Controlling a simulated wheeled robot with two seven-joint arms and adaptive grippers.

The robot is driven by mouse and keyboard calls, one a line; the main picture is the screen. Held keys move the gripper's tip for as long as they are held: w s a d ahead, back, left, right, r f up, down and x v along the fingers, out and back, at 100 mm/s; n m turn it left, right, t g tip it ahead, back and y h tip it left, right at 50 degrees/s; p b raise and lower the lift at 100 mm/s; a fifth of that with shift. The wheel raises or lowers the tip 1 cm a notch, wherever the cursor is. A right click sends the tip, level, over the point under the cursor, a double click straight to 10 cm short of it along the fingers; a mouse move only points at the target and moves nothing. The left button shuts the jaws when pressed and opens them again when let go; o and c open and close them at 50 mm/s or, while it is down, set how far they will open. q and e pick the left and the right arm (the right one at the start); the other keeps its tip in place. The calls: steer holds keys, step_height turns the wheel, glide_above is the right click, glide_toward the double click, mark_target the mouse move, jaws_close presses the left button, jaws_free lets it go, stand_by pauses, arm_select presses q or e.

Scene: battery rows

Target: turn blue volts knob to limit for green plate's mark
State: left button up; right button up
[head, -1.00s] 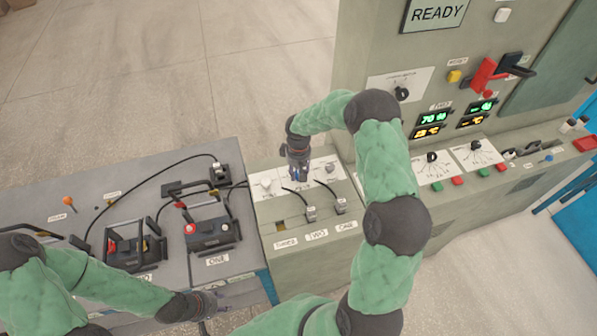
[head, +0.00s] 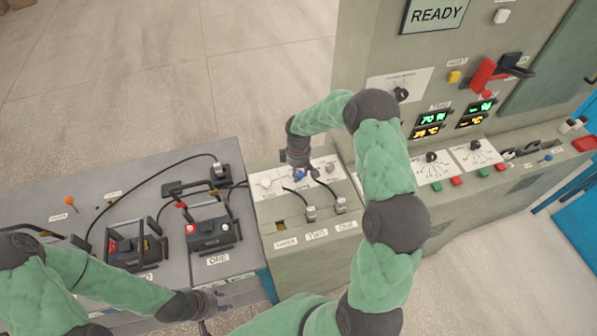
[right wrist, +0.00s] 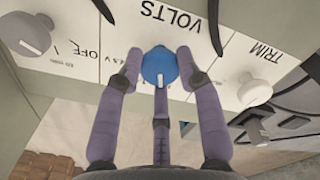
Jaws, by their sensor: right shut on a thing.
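The blue volts knob (right wrist: 159,64) sits on a white panel strip (right wrist: 227,60) marked VOLTS and OFF. A pale mark on it points down in the right wrist view. My right gripper (right wrist: 159,70) has its purple fingers on both sides of the knob and is shut on it. In the head view, the blue knob (head: 299,175) shows just below my right gripper (head: 300,168). My left gripper (head: 208,302) is low at the left, away from the knob; its jaws are too small to read. I cannot make out a green plate.
A battery box labelled ONE (head: 210,232) is at left. A tall cabinet with displays (head: 432,118) rises at right.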

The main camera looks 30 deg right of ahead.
mark_target(299, 174)
steer(key=o, duration=1.1)
steer(key=shift+o, duration=0.2)
step_height(299, 174, up, 12)
